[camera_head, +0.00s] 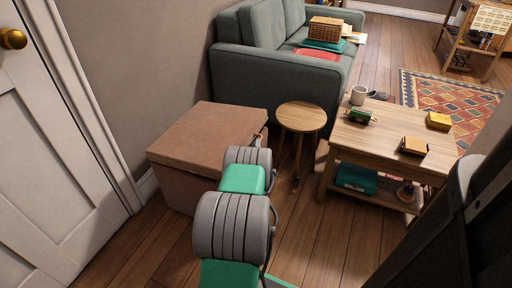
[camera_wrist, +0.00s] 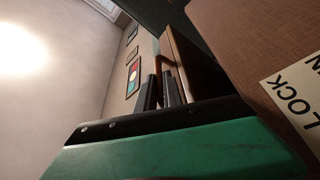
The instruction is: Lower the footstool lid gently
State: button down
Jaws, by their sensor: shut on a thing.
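The footstool (camera_head: 180,185) is a brown upholstered box against the wall, left of my arm in the head view. Its lid (camera_head: 205,130) lies flat or nearly flat on top; I cannot tell whether a small gap is left at the far side. My gripper (camera_wrist: 160,90) is at the lid's right-hand side, mostly hidden behind my arm in the head view. In the wrist view its dark fingers are close together, shut on a tan loop-like strap (camera_wrist: 167,50) at the lid's edge. A brown panel with a pale lettered label (camera_wrist: 296,100) fills the right of that view.
A round wooden stool (camera_head: 301,117) stands just right of the footstool. A wooden side table (camera_head: 385,140) with a mug and small boxes is further right. A grey sofa (camera_head: 270,75) is behind, and a white door (camera_head: 50,150) is at left.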

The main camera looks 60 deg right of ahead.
jog(key=c, duration=1.7)
grip_release()
jog(key=shift+w, duration=0.25)
jog(key=shift+o, duration=1.1)
jog(key=shift+s+r, duration=0.1)
jog(key=p+v, duration=0.1)
jog(key=v, duration=0.7)
jog(key=shift+p, duration=0.35)
jog(key=shift+s, duration=0.1)
